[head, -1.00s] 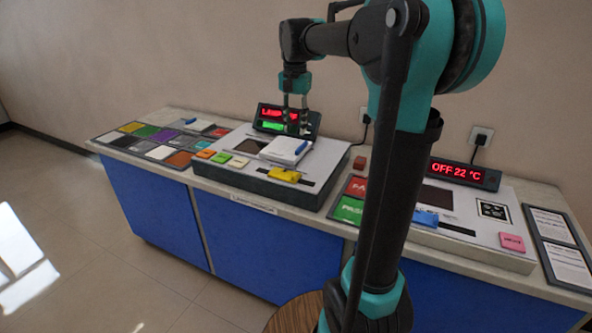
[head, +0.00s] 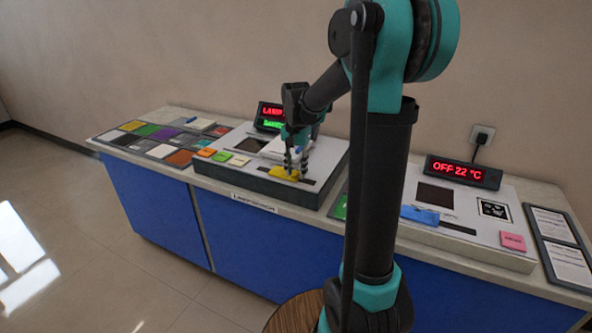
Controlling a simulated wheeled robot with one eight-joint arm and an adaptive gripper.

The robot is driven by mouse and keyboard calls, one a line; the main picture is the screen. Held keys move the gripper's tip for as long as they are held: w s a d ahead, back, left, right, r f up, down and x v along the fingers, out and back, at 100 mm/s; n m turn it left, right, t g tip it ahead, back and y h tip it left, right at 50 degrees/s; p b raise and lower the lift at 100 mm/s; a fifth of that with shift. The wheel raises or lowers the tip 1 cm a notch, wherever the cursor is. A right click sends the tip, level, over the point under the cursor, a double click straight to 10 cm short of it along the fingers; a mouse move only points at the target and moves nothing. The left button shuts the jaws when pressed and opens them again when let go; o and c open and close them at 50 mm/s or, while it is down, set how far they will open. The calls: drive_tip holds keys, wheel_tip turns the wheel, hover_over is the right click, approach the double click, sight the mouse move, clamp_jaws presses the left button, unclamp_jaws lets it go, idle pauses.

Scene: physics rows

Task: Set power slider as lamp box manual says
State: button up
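The lamp box (head: 262,182) stands in the middle of the counter, with a red and green lit display (head: 270,114) behind it, partly hidden by my arm. A yellow slider knob (head: 281,172) sits in a dark slot (head: 307,182) at the box's front. My gripper (head: 294,170) points down at the yellow knob, its fingers at or just above it. I cannot tell whether they touch it or how far apart they are. The white booklet (head: 272,148) on the box is partly hidden behind my gripper; its text is too small to read.
A second box to the right has a blue slider (head: 420,215), a pink button (head: 512,241) and a display (head: 463,172) reading "OFF 22 °C". Coloured tiles (head: 148,131) lie at the left. A dark framed sheet board (head: 561,248) lies at the far right.

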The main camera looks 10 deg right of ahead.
drive_tip(key=shift+f, duration=0.2)
clamp_jaws()
idle(0.4)
